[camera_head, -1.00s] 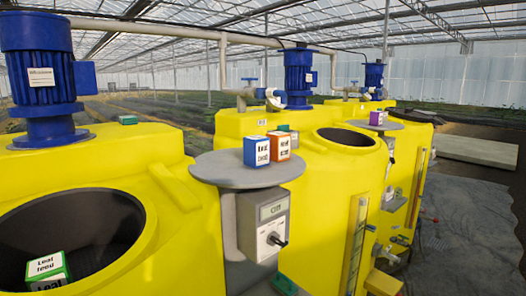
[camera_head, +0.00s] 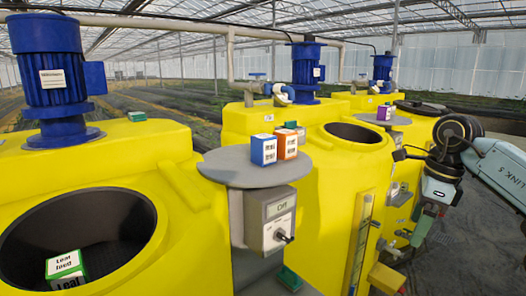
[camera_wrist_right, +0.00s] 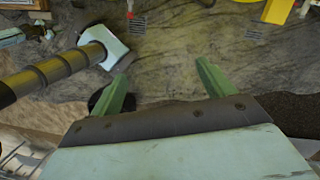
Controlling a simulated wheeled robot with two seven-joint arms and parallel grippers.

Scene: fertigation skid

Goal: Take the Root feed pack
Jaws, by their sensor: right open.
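A blue pack (camera_head: 263,150) and an orange pack (camera_head: 287,146) stand side by side on a round grey shelf (camera_head: 220,172); their small label words are not clearly legible. A green-and-white pack (camera_head: 67,268) labelled Leaf feed sits in the left tank's dark opening. A purple pack (camera_head: 384,112) stands on a farther shelf, its label unreadable. I cannot tell which is the Root feed pack. My right gripper (camera_head: 418,236) hangs at the right, well away from the packs. Its fingers are open and empty in the right wrist view (camera_wrist_right: 160,80). My left gripper is out of view.
Yellow tanks (camera_head: 190,215) with blue motors (camera_head: 48,75) fill the left and middle. A grey control box (camera_head: 270,222) with a knob hangs below the round shelf. Open floor lies at the right.

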